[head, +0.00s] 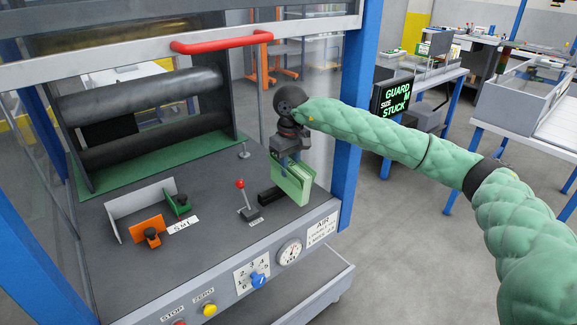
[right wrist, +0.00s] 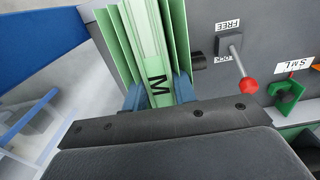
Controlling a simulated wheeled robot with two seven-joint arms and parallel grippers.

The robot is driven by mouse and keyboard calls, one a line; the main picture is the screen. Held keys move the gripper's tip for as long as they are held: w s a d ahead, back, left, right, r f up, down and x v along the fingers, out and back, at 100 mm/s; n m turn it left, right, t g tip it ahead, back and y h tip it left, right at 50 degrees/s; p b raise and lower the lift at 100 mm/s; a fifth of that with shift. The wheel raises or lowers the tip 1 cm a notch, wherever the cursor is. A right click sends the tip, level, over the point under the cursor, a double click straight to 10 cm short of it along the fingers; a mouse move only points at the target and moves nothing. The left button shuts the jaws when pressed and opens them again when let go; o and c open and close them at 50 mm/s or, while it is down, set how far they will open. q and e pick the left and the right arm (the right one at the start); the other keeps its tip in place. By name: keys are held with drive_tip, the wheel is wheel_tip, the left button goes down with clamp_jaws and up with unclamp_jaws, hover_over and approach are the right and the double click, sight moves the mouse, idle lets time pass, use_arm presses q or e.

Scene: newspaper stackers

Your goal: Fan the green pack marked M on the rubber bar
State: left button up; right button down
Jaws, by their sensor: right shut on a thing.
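My right gripper (head: 290,160) is shut on the green pack (head: 292,182) above the right side of the dark machine deck. In the right wrist view its blue fingertips (right wrist: 158,93) pinch the pack (right wrist: 155,50) from both sides, and a black M shows on its edge. A short black bar (head: 270,195), which looks like the rubber bar, lies on the deck just left of the pack. I cannot tell whether they touch. My left gripper is out of view.
A red-knobbed lever (head: 243,193) stands left of the bar, marked FREE and LOCK. Further left are an orange stop (head: 147,230) and a green stop (head: 178,203) by an S M L label. A blue post (head: 358,110) stands close right. A screen (head: 396,100) reads GUARD, SIZE M, STUCK.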

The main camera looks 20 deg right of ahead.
drive_tip(key=shift+r, duration=0.2)
drive_tip(key=shift+r+p, duration=0.5)
drive_tip(key=shift+r, duration=2.9)
drive_tip(key=shift+s+f, duration=0.1)
